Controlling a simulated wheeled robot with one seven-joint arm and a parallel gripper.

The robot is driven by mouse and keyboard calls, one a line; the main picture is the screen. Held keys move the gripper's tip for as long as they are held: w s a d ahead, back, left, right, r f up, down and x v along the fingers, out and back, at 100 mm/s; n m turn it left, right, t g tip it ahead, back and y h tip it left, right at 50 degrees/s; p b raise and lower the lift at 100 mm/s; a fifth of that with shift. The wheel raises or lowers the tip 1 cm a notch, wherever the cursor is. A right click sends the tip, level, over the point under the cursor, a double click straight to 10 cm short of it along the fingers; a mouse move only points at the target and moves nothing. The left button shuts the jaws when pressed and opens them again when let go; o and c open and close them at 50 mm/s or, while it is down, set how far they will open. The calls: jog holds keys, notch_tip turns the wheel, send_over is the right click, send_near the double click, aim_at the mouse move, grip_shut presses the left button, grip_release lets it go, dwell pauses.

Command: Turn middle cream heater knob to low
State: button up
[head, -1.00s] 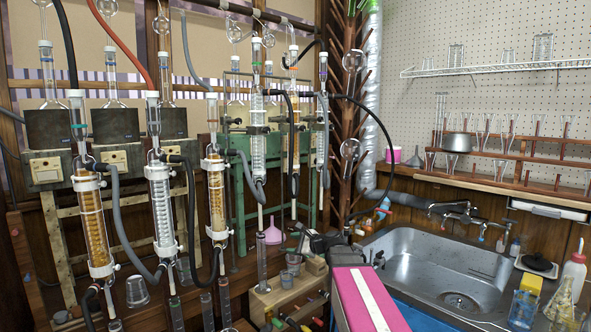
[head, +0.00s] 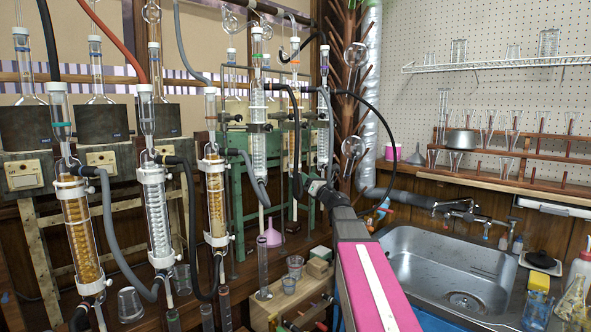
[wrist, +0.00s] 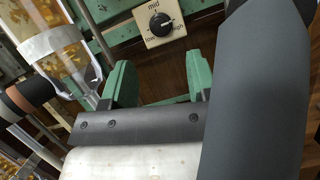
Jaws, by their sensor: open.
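In the wrist view, a black round knob (wrist: 162,25) sits on a small cream plate marked low, mid and high. The plate is fixed to a green frame. In the head view, my gripper (head: 316,187) is near the green frame and small. Cream heater plates show at the left (head: 24,172) and beside it (head: 101,158). I cannot tell which heater the wrist view's knob belongs to.
Glass condensers (head: 157,215) with hoses stand left of my arm. An amber glass column (wrist: 50,45) is close on the left in the wrist view. The green frame (head: 238,200) carries more glassware.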

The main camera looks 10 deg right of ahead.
jog(key=x, duration=0.8)
jog(key=c, duration=0.9)
